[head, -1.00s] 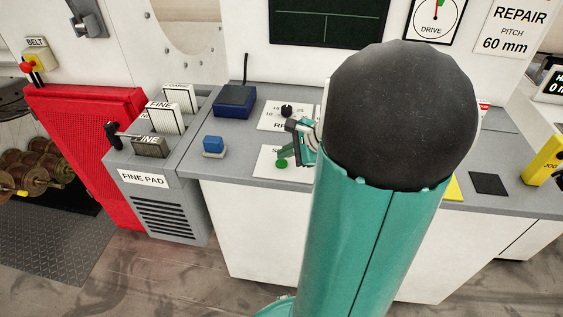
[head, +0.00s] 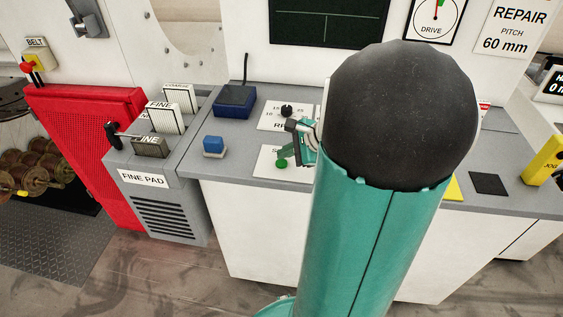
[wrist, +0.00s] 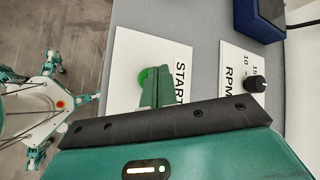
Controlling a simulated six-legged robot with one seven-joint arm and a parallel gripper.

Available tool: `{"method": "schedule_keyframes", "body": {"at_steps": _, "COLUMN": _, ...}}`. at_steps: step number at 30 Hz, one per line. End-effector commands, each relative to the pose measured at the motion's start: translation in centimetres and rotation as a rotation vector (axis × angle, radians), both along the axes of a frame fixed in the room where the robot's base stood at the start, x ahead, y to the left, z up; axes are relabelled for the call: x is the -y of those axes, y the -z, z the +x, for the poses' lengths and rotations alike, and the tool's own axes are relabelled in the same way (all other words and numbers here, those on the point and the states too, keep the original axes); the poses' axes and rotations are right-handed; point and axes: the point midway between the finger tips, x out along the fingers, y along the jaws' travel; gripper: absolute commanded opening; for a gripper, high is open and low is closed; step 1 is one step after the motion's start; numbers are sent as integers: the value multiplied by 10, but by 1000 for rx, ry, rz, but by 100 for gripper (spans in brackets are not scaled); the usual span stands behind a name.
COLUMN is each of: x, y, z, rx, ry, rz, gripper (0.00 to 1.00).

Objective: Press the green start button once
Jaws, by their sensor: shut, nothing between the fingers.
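The green start button (head: 282,162) sits on a white card marked START on the grey bench top. In the wrist view the button (wrist: 146,80) shows as a green disc, partly covered by my fingers. The START card (wrist: 125,75) lies around it. My gripper (head: 287,150) is shut and empty, with its green fingertips right at the button. In the wrist view the closed fingers (wrist: 158,85) overlap the button's right side. I cannot tell whether they touch it or stay just above. My arm hides part of the card in the head view.
A black RPM knob (head: 287,110) on its card is close behind the gripper. A blue block (head: 214,146) and a dark blue box (head: 235,101) stand to the left. Brown spools (head: 35,170) are at the far left, past the red mesh guard (head: 90,120).

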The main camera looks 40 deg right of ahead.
Motion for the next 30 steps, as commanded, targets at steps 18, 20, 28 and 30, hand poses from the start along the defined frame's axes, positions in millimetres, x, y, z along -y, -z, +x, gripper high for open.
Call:
{"method": "schedule_keyframes", "body": {"at_steps": 18, "x": 0, "y": 8, "z": 0, "rx": 0, "ry": 0, "rz": 0, "gripper": 0}}
{"method": "schedule_keyframes", "body": {"at_steps": 20, "x": 0, "y": 8, "z": 0, "rx": 0, "ry": 0, "rz": 0, "gripper": 0}}
{"method": "schedule_keyframes", "body": {"at_steps": 28, "x": 0, "y": 11, "z": 0, "rx": 0, "ry": 1, "rz": 1, "gripper": 0}}
{"method": "schedule_keyframes", "body": {"at_steps": 30, "x": 0, "y": 11, "z": 0, "rx": 0, "ry": 1, "rz": 1, "gripper": 0}}
